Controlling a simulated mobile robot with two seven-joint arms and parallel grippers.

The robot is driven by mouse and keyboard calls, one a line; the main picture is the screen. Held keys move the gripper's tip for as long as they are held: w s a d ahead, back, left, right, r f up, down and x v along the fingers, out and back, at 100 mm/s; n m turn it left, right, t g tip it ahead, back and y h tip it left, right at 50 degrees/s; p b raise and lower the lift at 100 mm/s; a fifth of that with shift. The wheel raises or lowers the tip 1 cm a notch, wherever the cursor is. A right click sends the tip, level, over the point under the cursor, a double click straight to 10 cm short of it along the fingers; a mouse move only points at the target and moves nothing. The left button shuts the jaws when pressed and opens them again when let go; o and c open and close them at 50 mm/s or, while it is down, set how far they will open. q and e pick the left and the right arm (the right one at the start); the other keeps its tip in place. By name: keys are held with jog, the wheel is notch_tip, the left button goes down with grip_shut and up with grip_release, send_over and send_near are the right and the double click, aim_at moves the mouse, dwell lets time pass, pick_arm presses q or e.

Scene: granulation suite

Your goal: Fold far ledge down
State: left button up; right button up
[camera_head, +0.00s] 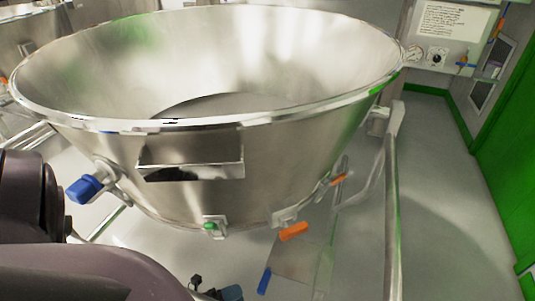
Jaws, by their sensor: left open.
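A large steel bowl (290,150) fills the middle of the view. A rectangular steel ledge-like plate (192,172) sits on its near outer wall, below the rim. I cannot tell whether this is the ledge the task names; no other ledge stands out clearly. My left arm comes in from the lower left. The small dark and teal parts at the bottom edge appear to be my left gripper (213,293), open, below the bowl and apart from the plate. It is mostly cut off by the frame. My right gripper is not visible.
A blue handle (84,189) sticks out at the bowl's left side. Orange handles (293,231) and a green knob (210,226) sit along its lower edge. A steel post (391,210) stands at right. Grey floor (450,220) is free beyond it, beside a green door (510,150).

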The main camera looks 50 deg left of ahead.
aim_at(259, 286)
pick_arm(q)
jog(key=b+x, duration=0.1)
jog(key=x, duration=0.7)
jog(key=shift+w+d, duration=0.1)
jog(key=shift+w, duration=0.15)
grip_shut()
